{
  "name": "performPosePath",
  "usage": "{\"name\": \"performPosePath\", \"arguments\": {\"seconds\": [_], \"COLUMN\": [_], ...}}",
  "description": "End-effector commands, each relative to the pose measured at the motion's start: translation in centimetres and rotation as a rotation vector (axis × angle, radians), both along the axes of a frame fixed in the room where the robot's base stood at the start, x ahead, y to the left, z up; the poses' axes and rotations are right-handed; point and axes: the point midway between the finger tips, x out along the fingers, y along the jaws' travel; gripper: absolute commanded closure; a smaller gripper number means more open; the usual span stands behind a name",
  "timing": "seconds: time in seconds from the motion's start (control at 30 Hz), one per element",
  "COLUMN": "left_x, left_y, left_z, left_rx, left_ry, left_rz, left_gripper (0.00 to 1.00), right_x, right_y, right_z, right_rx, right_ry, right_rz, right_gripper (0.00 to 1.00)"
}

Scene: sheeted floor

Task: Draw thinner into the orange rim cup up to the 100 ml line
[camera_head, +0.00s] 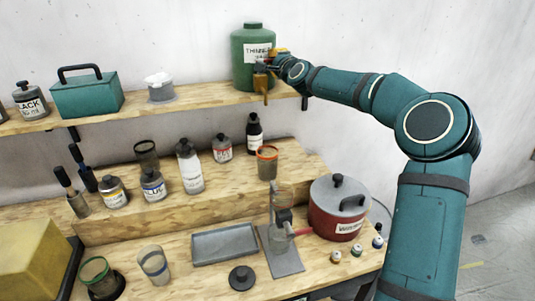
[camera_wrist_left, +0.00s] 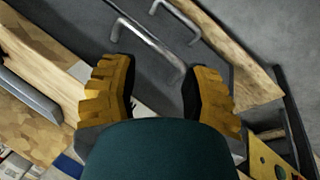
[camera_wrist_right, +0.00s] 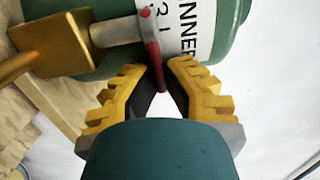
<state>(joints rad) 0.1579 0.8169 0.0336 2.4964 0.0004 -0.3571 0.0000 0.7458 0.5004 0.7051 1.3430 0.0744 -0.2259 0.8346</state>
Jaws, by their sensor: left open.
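The green thinner container (camera_head: 252,48) stands on the upper shelf, with its brass tap (camera_head: 261,82) pointing down over the shelf edge. My right gripper (camera_head: 281,58) is at this tap. In the right wrist view its fingertips (camera_wrist_right: 162,68) are drawn together around the red tap lever (camera_wrist_right: 153,42). The brass spout (camera_wrist_right: 52,45) is to their left. The orange rim cup (camera_head: 267,164) stands upright on the raised step, below the spout in the head view; its liquid level and lines cannot be read. My left gripper (camera_wrist_left: 158,80) is open and empty, seen only in its wrist view.
Several labelled bottles, such as the white one (camera_head: 190,170), stand on the step. A red pot (camera_head: 338,210), a grey tray (camera_head: 224,245) and a stand with glassware (camera_head: 284,262) are on the bench. Metal handles (camera_wrist_left: 150,35) lie beyond my left gripper.

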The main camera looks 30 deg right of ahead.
Motion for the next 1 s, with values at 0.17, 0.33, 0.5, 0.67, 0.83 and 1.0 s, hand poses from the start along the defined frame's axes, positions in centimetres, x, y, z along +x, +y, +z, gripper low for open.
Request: {"name": "performPosePath", "arguments": {"seconds": [0.17, 0.33, 0.5, 0.67, 0.83, 1.0], "left_x": [0.0, 0.0, 0.0, 0.0, 0.0, 0.0], "left_y": [0.0, 0.0, 0.0, 0.0, 0.0, 0.0], "left_z": [-0.6, -1.1, -1.4, -1.5, -1.5, -1.6], "left_rx": [0.0, 0.0, 0.0, 0.0, 0.0, 0.0], "left_ry": [0.0, 0.0, 0.0, 0.0, 0.0, 0.0], "left_rz": [0.0, 0.0, 0.0, 0.0, 0.0, 0.0], "left_gripper": [0.53, 0.53, 0.53, 0.53, 0.53, 0.53], "right_x": [0.0, 0.1, 0.1, 0.1, 0.1, 0.1], "right_y": [0.0, -0.1, -0.1, -0.1, -0.1, -0.1], "right_z": [0.1, 0.1, 0.1, 0.2, 0.3, 0.2], "right_rx": [-0.001, -0.001, -0.001, -0.001, -0.001, -0.001], "right_ry": [-0.005, -0.005, -0.005, -0.004, -0.004, -0.005], "right_rz": [0.01, 0.02, 0.029, 0.032, 0.032, 0.034], "right_gripper": [1.0, 1.0, 1.0, 1.0, 1.0, 1.0]}}
